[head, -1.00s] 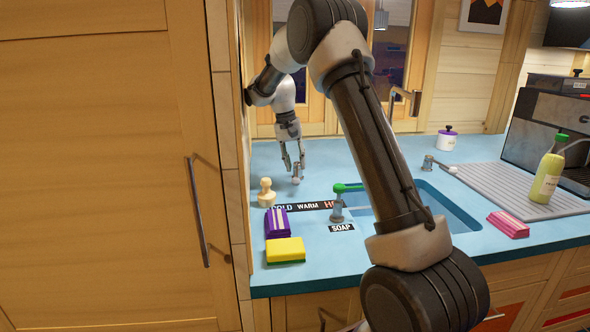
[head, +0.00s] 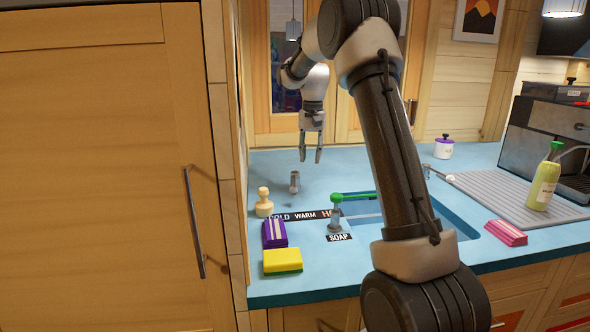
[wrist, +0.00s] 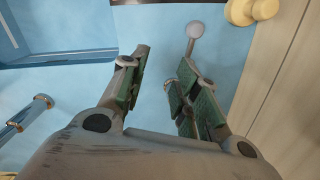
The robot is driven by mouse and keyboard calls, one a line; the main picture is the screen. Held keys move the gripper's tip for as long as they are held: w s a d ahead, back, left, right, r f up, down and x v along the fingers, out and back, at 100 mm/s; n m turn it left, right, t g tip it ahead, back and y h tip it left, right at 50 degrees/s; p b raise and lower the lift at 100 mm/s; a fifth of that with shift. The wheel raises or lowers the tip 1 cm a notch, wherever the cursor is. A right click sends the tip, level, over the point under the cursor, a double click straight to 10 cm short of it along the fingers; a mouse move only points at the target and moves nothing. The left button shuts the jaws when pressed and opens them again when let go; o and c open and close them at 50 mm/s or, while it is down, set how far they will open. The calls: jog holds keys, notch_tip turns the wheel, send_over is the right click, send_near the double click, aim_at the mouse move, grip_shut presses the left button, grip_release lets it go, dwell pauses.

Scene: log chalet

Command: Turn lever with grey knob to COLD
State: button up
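The lever with the grey knob (head: 294,188) stands on the blue counter, behind the COLD/WARM/HOT label strip (head: 305,215). In the wrist view its round grey knob (wrist: 195,28) shows beyond the right fingertip, and that finger hides part of the lever's stem. There the lever slants toward the strip's right end, the COLD side. My gripper (head: 311,160) points down just behind and to the right of the lever in the head view. Its fingers (wrist: 163,75) are apart with nothing held between them. I cannot tell whether the right finger touches the lever.
A cream stopper-like object (head: 264,205), a purple packet (head: 274,234) and a yellow sponge (head: 282,261) line the counter's left side by a tall cabinet (head: 100,180). A green-handled lever (head: 350,197) stands at the SOAP label. The sink (head: 455,222) is to the right.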

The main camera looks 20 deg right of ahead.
aim_at(294, 183)
jog(key=shift+n+t+y, duration=0.6)
jog(key=shift+y, duration=0.1)
jog(key=a+f, duration=0.1)
jog(key=f, duration=0.2)
jog(key=w+a+f, duration=0.1)
jog(key=a+f, duration=0.1)
jog(key=f, duration=0.1)
jog(key=w+a+f, duration=0.1)
jog(key=f, duration=0.2)
jog(key=shift+w+a, duration=0.15)
jog(key=shift+a, duration=0.05)
grip_shut()
